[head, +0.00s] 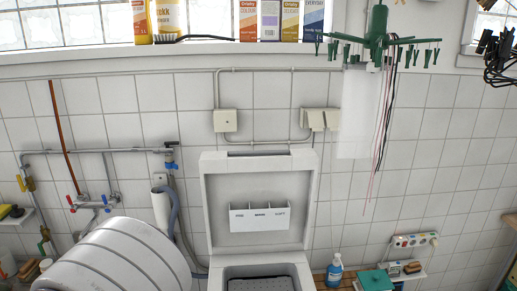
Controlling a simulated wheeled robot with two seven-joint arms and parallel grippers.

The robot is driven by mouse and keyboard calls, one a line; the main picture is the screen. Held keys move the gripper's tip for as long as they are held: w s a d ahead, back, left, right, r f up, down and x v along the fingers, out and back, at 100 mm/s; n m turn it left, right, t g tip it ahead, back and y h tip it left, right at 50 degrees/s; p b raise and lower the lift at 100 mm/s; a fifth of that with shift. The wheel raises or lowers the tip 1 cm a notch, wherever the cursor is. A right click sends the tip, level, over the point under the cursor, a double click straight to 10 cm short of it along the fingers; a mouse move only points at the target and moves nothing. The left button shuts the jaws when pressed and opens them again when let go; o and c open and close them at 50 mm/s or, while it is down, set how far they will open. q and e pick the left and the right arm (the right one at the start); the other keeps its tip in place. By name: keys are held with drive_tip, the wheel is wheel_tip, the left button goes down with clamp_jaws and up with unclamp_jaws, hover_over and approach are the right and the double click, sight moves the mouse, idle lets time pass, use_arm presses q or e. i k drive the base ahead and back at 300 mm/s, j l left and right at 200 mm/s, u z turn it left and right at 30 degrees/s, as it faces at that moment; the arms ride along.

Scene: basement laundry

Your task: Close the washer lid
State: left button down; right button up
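The washer (215,283) stands at the bottom centre of the head view, against the tiled wall. Its lid (260,185) is open and stands about upright behind the opening. A white three-part dispenser (260,216) is on the lid's inner face. The dark opening (262,284) of the washer shows at the bottom edge, and the front of the machine is cut off by the frame. Neither of my grippers is in view.
A wooden surface with a blue bottle (334,271) and a green box (373,280) is right of the washer. A grey hose (174,215) and taps (90,200) are on its left. A green hanging dryer (376,40) hangs at upper right. The space above the opening looks clear.

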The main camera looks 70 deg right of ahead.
sight(247, 201)
drive_tip(key=i+z, duration=0.2)
drive_tip(key=z, duration=0.3)
drive_tip(key=i+z, duration=0.2)
drive_tip(key=z, duration=0.3)
drive_tip(key=i+z, duration=0.2)
drive_tip(key=z, duration=0.3)
drive_tip(key=i+j+z, duration=0.15)
drive_tip(key=z, duration=0.35)
drive_tip(key=i+j+z, duration=0.1)
drive_tip(key=z, duration=0.4)
drive_tip(key=j, duration=0.1)
